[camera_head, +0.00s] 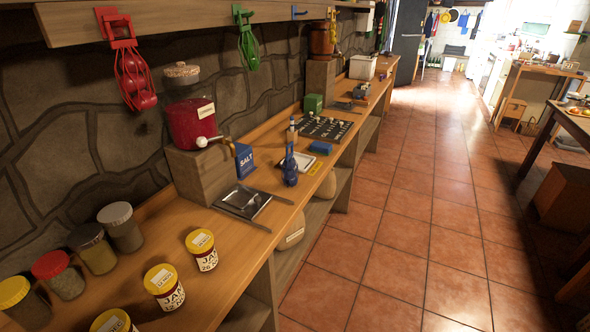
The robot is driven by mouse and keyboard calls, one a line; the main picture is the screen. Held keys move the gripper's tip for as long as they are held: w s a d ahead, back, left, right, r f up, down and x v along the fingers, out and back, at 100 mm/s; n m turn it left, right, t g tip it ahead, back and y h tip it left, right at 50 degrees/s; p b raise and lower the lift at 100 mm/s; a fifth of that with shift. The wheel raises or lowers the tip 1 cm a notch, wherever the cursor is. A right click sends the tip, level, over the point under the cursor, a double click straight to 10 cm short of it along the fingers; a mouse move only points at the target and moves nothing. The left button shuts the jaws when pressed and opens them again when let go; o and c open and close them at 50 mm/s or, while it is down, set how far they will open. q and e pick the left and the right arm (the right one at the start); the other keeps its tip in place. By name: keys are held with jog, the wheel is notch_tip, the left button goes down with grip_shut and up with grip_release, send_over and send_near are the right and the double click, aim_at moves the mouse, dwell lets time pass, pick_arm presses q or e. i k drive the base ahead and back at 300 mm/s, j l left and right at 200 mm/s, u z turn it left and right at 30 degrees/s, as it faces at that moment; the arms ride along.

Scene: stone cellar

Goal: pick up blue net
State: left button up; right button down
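A blue object (290,166), which looks like the blue net with its clip end pointing away, is on the wooden counter (215,262), right of the blue salt box. Its mesh is too small to make out clearly. A red net (134,78) holding red balls hangs from a red clip on the shelf edge. A green net (248,45) hangs farther along. A small blue hook (299,12) on the shelf edge has nothing on it. Neither of my grippers is in view.
A dark metal tray (242,201) lies in front. Several jars (200,250) crowd the near counter. A dark board (325,128) lies beyond. The tiled floor (400,225) at right is clear.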

aim_at(289, 173)
jog(key=i+l+u, duration=0.1)
jog(key=l, duration=0.25)
jog(key=i+l+u, duration=0.1)
jog(key=i+l, duration=0.15)
jog(key=i+l+u, duration=0.15)
jog(key=l, duration=0.3)
jog(key=i+l+u, duration=0.1)
jog(key=l, duration=0.3)
